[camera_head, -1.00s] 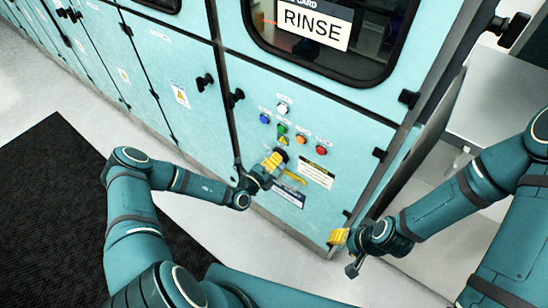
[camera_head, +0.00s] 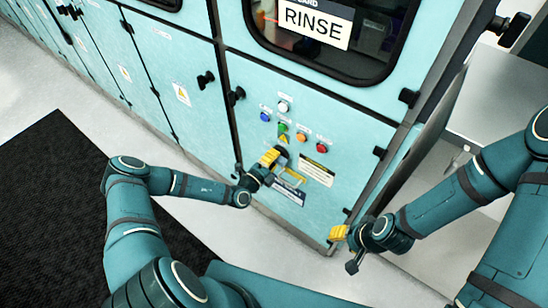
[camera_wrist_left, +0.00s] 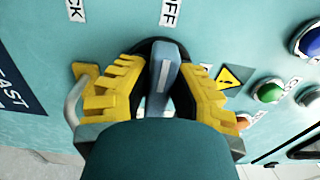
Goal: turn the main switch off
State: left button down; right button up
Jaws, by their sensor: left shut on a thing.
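The main switch is on the light teal cabinet panel, with a dark round base (camera_head: 282,152) showing beside my left gripper (camera_head: 268,159). In the left wrist view its blue-grey handle (camera_wrist_left: 164,68) with a white line stands between the yellow fingers of my left gripper (camera_wrist_left: 161,88), which is shut on it. The handle's line points roughly towards the OFF label (camera_wrist_left: 170,13). A second label (camera_wrist_left: 75,10), partly cut off, is to its left. My right gripper (camera_head: 340,233) is low by the cabinet's right corner, away from the switch; its opening is unclear.
Coloured buttons sit above the switch, among them a blue one (camera_head: 265,117), a green one (camera_head: 283,128) and a red one (camera_head: 322,148). A dark mat (camera_head: 50,190) lies on the floor.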

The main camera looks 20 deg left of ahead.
dwell(0.3)
pick_arm(q)
jog(key=c, duration=0.8)
grip_release()
jog(key=v, duration=1.2)
